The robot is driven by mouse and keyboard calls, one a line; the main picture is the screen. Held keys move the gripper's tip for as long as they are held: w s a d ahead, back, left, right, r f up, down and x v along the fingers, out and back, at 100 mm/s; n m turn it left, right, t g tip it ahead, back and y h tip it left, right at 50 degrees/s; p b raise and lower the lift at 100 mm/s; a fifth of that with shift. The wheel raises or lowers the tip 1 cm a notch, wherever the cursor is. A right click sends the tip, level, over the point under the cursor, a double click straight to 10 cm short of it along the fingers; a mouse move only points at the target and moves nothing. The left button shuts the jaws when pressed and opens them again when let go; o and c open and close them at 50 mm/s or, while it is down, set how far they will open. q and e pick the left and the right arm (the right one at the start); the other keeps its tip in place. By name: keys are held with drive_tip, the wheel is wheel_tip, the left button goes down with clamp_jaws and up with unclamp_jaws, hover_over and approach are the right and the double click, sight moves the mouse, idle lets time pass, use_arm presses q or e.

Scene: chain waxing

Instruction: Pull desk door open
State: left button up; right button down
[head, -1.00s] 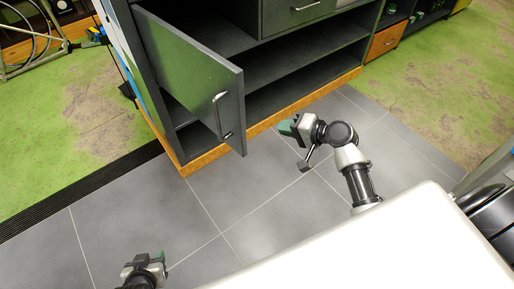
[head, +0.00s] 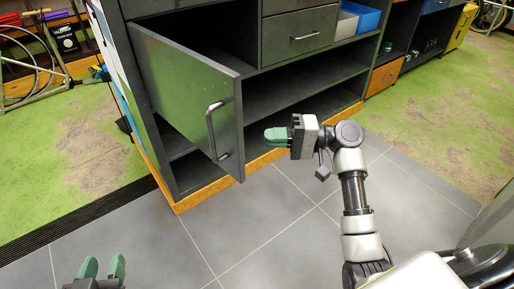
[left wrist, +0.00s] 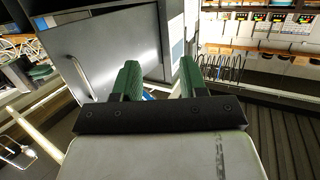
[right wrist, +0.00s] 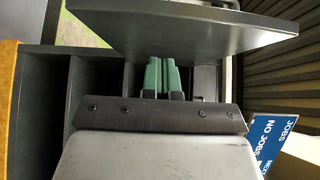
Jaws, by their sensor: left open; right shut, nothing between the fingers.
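The desk door (head: 188,88) is a dark grey panel standing ajar, hinged at the left of the desk, with a silver bar handle (head: 211,130) near its free edge. In the left wrist view, the door (left wrist: 122,45) and its handle (left wrist: 80,76) show beyond the fingers. My right gripper (head: 268,136) is shut and empty, to the right of the door's free edge in front of the open shelves. In the right wrist view its green fingertips (right wrist: 161,75) are together below the door panel (right wrist: 180,30). My left gripper (head: 103,268) is open and empty, low at the left, well apart from the handle.
The desk has open shelves (head: 290,105) and a drawer (head: 300,36) to the right of the door. Grey floor tiles (head: 150,240) in front are clear. An orange drawer (head: 384,76) stands farther right. A blue sign (right wrist: 270,140) shows in the right wrist view.

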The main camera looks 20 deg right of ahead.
use_arm(q)
drive_tip(key=shift+w+d+r+t+b, duration=0.15)
drive_tip(key=shift+r+t, duration=0.45)
drive_tip(key=shift+r, duration=0.05)
drive_tip(key=shift+w+d+r+t+b, duration=0.15)
drive_tip(key=shift+r+t, duration=0.45)
use_arm(e)
drive_tip(key=shift+s+a, duration=0.2)
drive_tip(key=shift+a, duration=0.6)
drive_tip(key=shift+s+a, duration=0.15)
drive_tip(key=shift+a, duration=0.6)
drive_tip(key=shift+s+a, duration=0.2)
drive_tip(key=shift+a, duration=0.6)
drive_tip(key=shift+a, duration=0.1)
